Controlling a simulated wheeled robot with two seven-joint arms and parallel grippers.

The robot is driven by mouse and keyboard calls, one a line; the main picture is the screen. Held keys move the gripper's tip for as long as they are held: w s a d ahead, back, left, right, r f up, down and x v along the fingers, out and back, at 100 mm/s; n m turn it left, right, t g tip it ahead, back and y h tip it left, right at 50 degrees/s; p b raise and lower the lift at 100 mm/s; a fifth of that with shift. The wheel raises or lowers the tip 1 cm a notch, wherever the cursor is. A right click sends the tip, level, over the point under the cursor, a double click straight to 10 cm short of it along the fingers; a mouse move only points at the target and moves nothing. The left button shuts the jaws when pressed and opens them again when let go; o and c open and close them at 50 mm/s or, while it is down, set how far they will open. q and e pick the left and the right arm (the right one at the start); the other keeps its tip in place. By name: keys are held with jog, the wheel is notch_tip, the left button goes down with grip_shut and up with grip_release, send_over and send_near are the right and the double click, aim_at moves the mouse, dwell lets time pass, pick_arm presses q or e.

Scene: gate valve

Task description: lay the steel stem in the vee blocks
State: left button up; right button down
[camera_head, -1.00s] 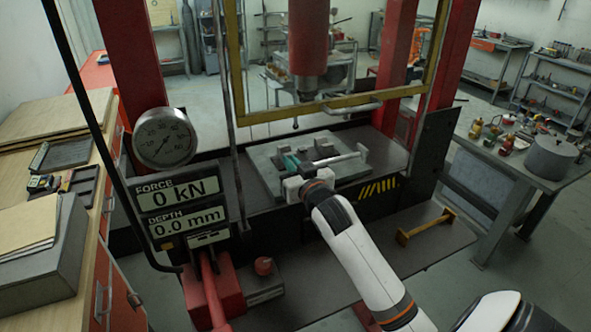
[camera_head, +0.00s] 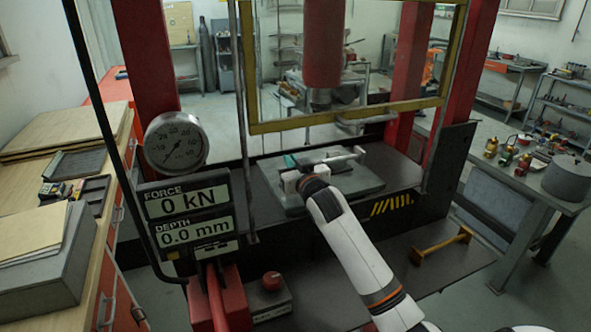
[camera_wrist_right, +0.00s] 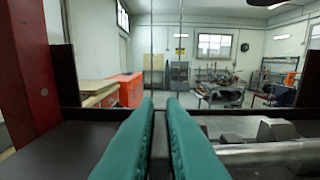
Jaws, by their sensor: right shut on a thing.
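The steel stem (camera_head: 340,157) is a light metal rod above the grey plate (camera_head: 363,190) on the press bed. It also shows in the wrist view (camera_wrist_right: 270,153), running off to the right. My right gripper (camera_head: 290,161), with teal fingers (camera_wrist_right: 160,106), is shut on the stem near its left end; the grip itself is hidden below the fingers. A grey block (camera_wrist_right: 277,131), apparently a vee block, shows just behind the stem in the wrist view. In the head view the blocks are mostly hidden, and I cannot tell whether the stem touches them. My left gripper is out of view.
The press ram (camera_head: 322,50) hangs above the bed behind the yellow guard frame (camera_head: 345,115). A red press column (camera_head: 152,85) and the dial gauge (camera_head: 176,142) stand left.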

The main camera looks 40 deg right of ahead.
jog(key=shift+b+x, duration=1.1)
jog(key=shift+x, duration=1.55)
jog(key=shift+w+f, duration=0.2)
jog(key=shift+f, duration=0.1)
jog(key=shift+f+b, duration=0.55)
jog(key=shift+f, duration=0.1)
jog(key=shift+s+f, duration=0.1)
jog(key=shift+f, duration=0.15)
jog(key=c, duration=1.5)
grip_release()
jog(key=shift+o, duration=0.2)
jog(key=shift+f, duration=0.2)
jog(key=b+v, duration=0.3)
jog(key=v, duration=0.9)
jog(key=shift+r, duration=0.1)
